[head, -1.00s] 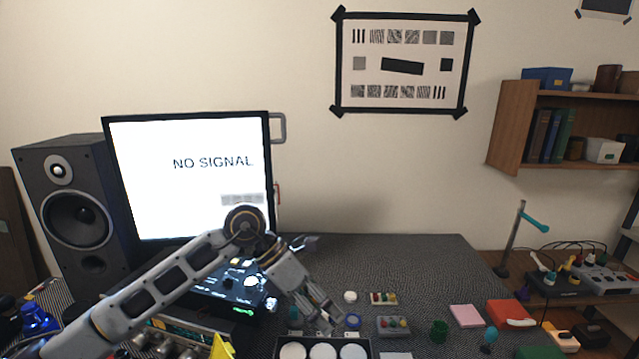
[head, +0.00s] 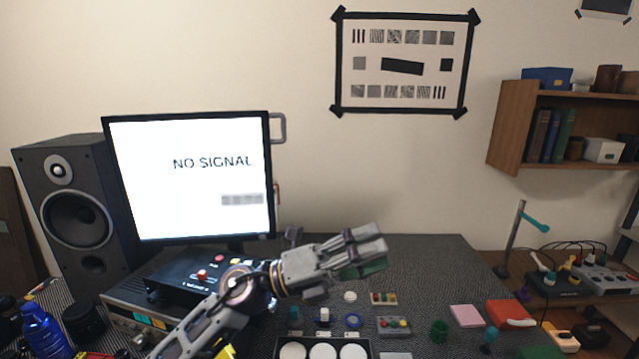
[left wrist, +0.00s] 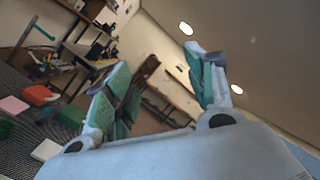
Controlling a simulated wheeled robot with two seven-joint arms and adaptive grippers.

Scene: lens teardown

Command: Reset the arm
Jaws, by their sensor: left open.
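My left gripper (head: 372,252) is raised over the back of the dark mat in the head view, its fingers pointing right. In the left wrist view its two fingers (left wrist: 160,90) with green pads stand wide apart with nothing between them. It is clear of the small parts on the mat, which lie below and in front of it. My left arm comes in from the lower left, in front of the monitor's base. My right gripper is not in view.
A monitor (head: 190,180) reading NO SIGNAL and a speaker (head: 78,215) stand at the left. A black tray (head: 280,349) with white discs sits at the front. A blue ring (head: 352,321), green cup (head: 439,330) and pink pad (head: 467,316) lie on the mat (head: 440,265).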

